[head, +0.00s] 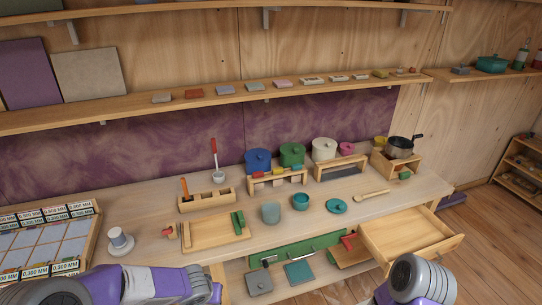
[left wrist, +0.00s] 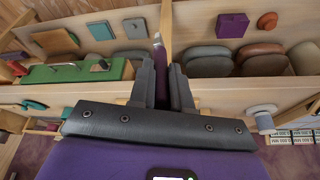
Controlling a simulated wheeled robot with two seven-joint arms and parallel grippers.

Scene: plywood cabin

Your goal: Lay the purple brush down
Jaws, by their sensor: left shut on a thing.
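In the left wrist view my left gripper (left wrist: 166,82) is shut on the purple brush (left wrist: 160,62). The brush's slim purple body stands up between the two dark fingers, with a paler tip at its top. Part of it is hidden by the fingers. In the head view my left arm reaches in low at the bottom left, in front of the bench, and the brush cannot be made out there. Of my right arm only a grey joint shows at the bottom right; its gripper is out of view.
The workbench (head: 320,226) holds a shallow wooden tray (head: 205,234), a grey-green cup (head: 271,212), a teal lid (head: 337,206) and a wooden spoon (head: 372,196). A wooden drawer (head: 410,236) stands open at the right. A lower shelf holds flat blocks (head: 299,272). Some bench top is bare.

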